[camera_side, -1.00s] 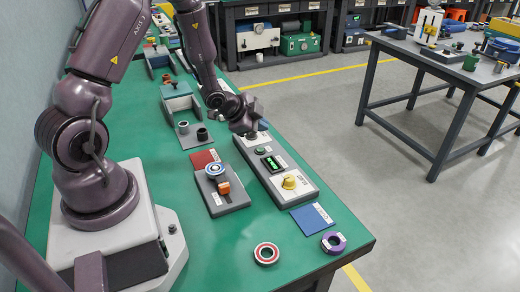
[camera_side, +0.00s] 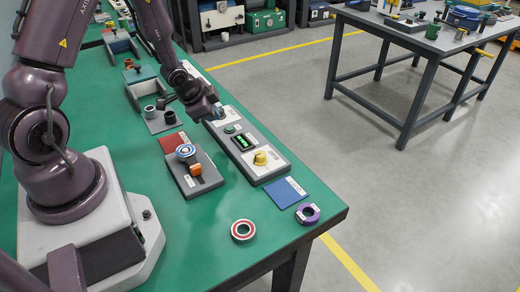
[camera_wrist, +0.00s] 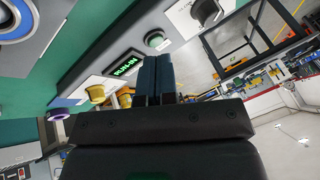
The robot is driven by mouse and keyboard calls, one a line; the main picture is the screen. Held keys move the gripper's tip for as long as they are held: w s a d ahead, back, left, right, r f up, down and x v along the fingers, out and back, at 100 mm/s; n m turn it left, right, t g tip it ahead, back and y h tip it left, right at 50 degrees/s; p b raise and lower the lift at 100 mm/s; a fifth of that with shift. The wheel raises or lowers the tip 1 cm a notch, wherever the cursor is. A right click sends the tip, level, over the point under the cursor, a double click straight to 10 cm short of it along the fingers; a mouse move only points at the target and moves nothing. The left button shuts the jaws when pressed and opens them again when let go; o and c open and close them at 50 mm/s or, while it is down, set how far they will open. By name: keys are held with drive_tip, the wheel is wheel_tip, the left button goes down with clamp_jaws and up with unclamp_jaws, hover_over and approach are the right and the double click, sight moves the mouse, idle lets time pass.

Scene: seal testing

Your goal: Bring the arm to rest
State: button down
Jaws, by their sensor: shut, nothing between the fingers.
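My gripper (camera_side: 218,110) is over the far part of the grey control box (camera_side: 274,170), which has a yellow knob (camera_side: 261,158), a lit green display (camera_side: 242,142) and a green button (camera_side: 229,129). In the wrist view my gripper's two dark fingers (camera_wrist: 157,58) lie side by side, shut and empty. The display (camera_wrist: 125,67) reads what looks like "RUN-IN" there. My arm is bent, reaching over the green bench.
A small fixture (camera_side: 193,178) with a blue-white ring and orange part stands left of the box. A red-rimmed ring (camera_side: 242,230), a purple ring (camera_side: 307,213) and a blue pad (camera_side: 285,192) lie near the bench's front edge. A grey table (camera_side: 430,45) stands apart at right.

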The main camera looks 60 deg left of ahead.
drive_tip(key=s+d+r+n, duration=0.1)
drive_tip(key=s+d+r, duration=0.3)
drive_tip(key=r, duration=0.5)
drive_tip(key=s+d+r+n+h, duration=0.1)
drive_tip(key=s+d+r+n, duration=0.1)
drive_tip(key=s+d+r, duration=0.3)
drive_tip(key=s+d+r+n, duration=0.1)
drive_tip(key=s+d+r, duration=0.4)
drive_tip(key=d+r, duration=0.4)
wheel_tip(320, 180, up, 4)
drive_tip(key=shift+r+n+h, duration=0.2)
drive_tip(key=shift+n+h, duration=0.1)
drive_tip(key=shift+n, duration=0.1)
